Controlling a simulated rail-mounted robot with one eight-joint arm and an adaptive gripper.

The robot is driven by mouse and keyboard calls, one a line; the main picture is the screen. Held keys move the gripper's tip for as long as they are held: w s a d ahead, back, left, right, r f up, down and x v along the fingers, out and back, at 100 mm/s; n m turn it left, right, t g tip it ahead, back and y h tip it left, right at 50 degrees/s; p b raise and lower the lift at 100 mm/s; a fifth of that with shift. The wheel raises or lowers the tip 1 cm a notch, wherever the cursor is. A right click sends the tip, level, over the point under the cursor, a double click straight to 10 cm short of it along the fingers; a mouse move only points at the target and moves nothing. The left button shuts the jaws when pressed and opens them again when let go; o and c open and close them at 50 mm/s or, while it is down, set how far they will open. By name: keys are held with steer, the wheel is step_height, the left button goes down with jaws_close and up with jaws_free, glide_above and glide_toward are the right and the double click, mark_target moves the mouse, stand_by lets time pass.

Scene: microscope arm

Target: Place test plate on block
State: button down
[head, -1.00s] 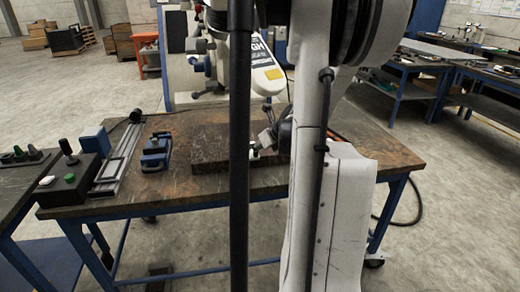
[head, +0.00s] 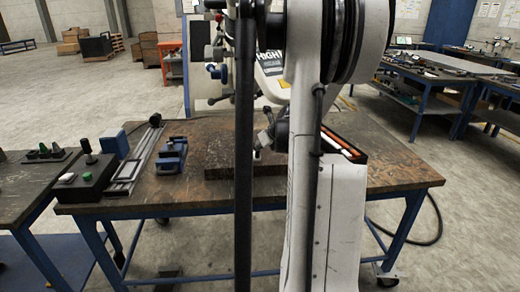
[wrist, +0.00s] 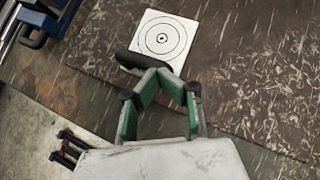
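The test plate (wrist: 163,32) is a white square with black concentric rings, seen in the wrist view just beyond my fingertips. My gripper (wrist: 158,70) has green-padded fingers that converge at the plate's near edge, and it appears shut on that edge. A dark fingertip covers the plate's near left corner. The plate overlaps the dark brown block (wrist: 250,65) in this view; I cannot tell the height between them. In the head view the block (head: 222,158) lies on the table, partly hidden by my arm. The plate cannot be made out there.
The worktable (head: 200,190) carries a blue vise (head: 172,157) left of the block, and a black control box (head: 87,180) with a rail fixture (head: 130,168) farther left. A white machine (head: 272,75) stands behind the block. A dark tray (head: 343,145) lies at right.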

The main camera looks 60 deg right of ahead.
steer(key=shift+s+a, duration=0.1)
steer(key=shift+s+a, duration=0.15)
steer(key=shift+s, duration=0.15)
steer(key=s+f+p+v, duration=0.1)
steer(key=v, duration=1.1)
steer(key=shift+s+a+f, duration=0.15)
steer(key=shift+s+a, duration=0.1)
steer(key=shift+s, duration=0.05)
